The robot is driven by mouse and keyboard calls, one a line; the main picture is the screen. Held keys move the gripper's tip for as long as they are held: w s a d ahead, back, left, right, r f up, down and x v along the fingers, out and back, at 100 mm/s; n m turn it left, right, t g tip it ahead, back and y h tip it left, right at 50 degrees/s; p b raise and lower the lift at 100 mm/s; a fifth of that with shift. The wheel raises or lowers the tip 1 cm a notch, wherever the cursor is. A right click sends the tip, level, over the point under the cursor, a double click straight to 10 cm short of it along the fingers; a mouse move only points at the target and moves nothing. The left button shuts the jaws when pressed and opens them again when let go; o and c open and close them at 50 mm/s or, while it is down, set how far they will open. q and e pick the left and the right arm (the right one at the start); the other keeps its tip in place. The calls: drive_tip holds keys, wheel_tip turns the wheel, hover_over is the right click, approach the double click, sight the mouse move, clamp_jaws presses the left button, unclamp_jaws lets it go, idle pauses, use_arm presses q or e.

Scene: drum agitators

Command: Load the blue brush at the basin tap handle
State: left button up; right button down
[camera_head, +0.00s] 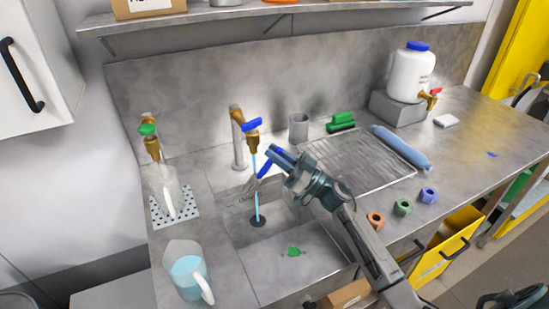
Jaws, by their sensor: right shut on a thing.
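My right gripper (275,156) is shut on the blue brush (268,166) and holds it over the basin (283,222), just right of the water stream. The brush tilts down to the left, and its greyish head (250,189) is at or close to the stream; I cannot tell if they touch. The basin tap (238,140) is brass and grey with a blue handle (252,125). A thin blue stream (256,205) runs from it to the dark drain. My gripper hides part of the brush. My left gripper is not in view.
A jug of blue liquid (188,275) stands left of the basin. A green-handled tap (149,140) is above a clear vessel (168,190). Right are a drain rack (355,160), blue roll (402,148), several coloured nuts (403,207) and a white drum (411,75).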

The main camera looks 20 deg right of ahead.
drive_tip(key=shift+s, duration=0.1)
drive_tip(key=s+a+p, duration=0.2)
drive_tip(key=s+p, duration=0.2)
drive_tip(key=s, duration=0.3)
drive_tip(key=shift+s+a, duration=0.15)
drive_tip(key=shift+s, duration=0.15)
idle(0.3)
drive_tip(key=shift+r, duration=0.1)
idle(1.0)
drive_tip(key=s+a+r+p, duration=0.1)
drive_tip(key=s+r+p, duration=0.3)
drive_tip(key=p, duration=0.2)
drive_tip(key=shift+s+a, duration=0.2)
drive_tip(key=shift+s, duration=0.2)
drive_tip(key=shift+f, duration=0.1)
